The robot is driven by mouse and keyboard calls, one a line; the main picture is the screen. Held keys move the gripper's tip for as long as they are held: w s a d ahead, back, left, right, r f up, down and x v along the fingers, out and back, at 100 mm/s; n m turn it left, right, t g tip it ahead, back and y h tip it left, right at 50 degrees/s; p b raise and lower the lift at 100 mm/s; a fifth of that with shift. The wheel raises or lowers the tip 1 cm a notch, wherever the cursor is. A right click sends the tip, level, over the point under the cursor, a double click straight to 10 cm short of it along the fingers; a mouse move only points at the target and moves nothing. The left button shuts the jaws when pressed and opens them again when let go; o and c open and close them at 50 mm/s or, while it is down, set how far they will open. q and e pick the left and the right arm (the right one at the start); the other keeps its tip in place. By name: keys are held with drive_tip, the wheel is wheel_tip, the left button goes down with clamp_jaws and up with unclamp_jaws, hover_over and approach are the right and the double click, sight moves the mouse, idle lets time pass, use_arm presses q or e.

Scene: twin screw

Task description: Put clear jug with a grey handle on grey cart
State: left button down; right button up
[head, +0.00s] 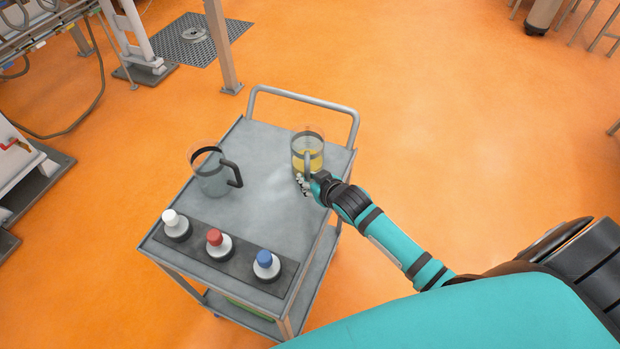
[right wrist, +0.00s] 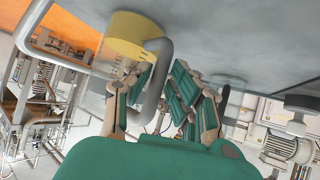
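The clear jug with a grey handle (head: 308,158) holds yellow liquid and stands upright on the grey cart (head: 262,163), near its back right corner. In the right wrist view the jug's yellow part (right wrist: 132,38) is against the grey surface. Its grey handle (right wrist: 157,75) hangs between the fingers of my right gripper (right wrist: 162,85). The fingers are spread around the handle, with a gap on the right side, and look open. In the head view my right gripper (head: 303,184) is low beside the jug. My left gripper is out of view.
Another clear jug with a black handle (head: 213,172) stands on the cart's left side. Bottles with white (head: 170,217), red (head: 215,237) and blue (head: 264,257) caps sit in a dark strip at the front. The cart's middle is clear.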

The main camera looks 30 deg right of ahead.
drive_tip(key=shift+o, duration=1.4)
drive_tip(key=shift+r, duration=0.15)
drive_tip(key=v, duration=1.2)
drive_tip(key=shift+b, duration=0.45)
